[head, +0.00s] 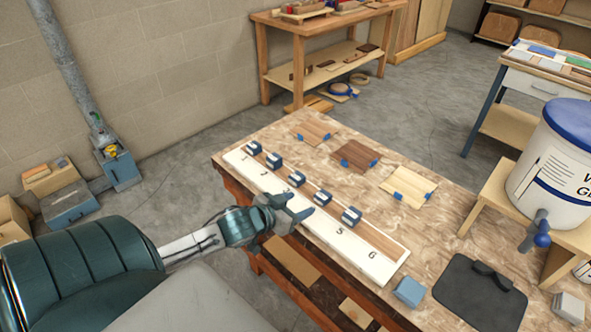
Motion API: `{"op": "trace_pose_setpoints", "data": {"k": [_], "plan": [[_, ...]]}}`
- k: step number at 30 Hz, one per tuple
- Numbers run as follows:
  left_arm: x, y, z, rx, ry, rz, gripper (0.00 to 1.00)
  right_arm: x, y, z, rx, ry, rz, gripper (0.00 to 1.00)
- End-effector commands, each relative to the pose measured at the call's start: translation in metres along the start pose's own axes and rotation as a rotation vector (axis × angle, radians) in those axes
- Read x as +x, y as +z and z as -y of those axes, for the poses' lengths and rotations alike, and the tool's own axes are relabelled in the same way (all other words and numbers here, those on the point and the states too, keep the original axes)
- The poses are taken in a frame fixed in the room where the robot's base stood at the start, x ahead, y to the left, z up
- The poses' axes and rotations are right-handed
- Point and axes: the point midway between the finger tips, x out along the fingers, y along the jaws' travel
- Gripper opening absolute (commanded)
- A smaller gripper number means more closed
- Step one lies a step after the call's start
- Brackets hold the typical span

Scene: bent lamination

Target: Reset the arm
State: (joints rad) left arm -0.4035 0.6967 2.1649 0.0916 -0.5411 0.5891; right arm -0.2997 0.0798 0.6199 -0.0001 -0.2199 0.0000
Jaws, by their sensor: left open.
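My left arm comes in from the lower left. My left gripper (290,209) is open with nothing visible between its fingers. It is over the near edge of the white numbered board (371,267), in front of the row of blue-and-white blocks. Several of these blocks, such as one near the right (351,216), stand in a line along a wooden strip (384,243) on the board. The numbers 5 and 6 show near the board's right end; the gripper hides part of its middle. My right gripper is not in view.
The workbench (450,225) also holds thin wood pieces with blue tabs: light brown (313,132), dark (355,156) and pale (408,186). A black mat (480,297) and a blue block (409,291) are at the right front. A white drum (551,160) stands on a side stand.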

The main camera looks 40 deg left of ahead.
Motion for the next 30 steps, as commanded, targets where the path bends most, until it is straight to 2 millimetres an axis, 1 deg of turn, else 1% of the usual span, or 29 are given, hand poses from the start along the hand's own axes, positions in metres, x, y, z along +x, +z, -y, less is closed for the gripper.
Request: {"op": "trace_pose_setpoints", "data": {"k": [16, 19, 20, 23, 26, 27, 30], "plan": [[-0.001, 0.0, 0.0, -0.001, 0.0, 0.0, 0.58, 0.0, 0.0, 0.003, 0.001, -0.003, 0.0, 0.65], [-0.003, 0.006, -0.003, -0.002, -0.01, 0.018, 0.58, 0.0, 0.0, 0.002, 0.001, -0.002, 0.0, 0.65], [-0.004, 0.01, -0.005, -0.003, -0.017, 0.033, 0.58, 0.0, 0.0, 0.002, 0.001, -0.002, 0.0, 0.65], [-0.016, 0.032, -0.018, 0.002, -0.058, 0.12, 0.58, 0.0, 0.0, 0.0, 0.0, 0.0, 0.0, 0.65], [-0.038, 0.064, -0.037, 0.015, -0.106, 0.265, 0.58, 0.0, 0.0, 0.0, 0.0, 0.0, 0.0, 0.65], [-0.048, 0.075, -0.044, 0.023, -0.118, 0.325, 0.58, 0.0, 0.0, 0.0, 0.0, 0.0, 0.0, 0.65], [-0.071, 0.097, -0.061, 0.038, -0.135, 0.457, 0.58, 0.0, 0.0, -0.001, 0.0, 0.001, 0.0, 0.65]]}}
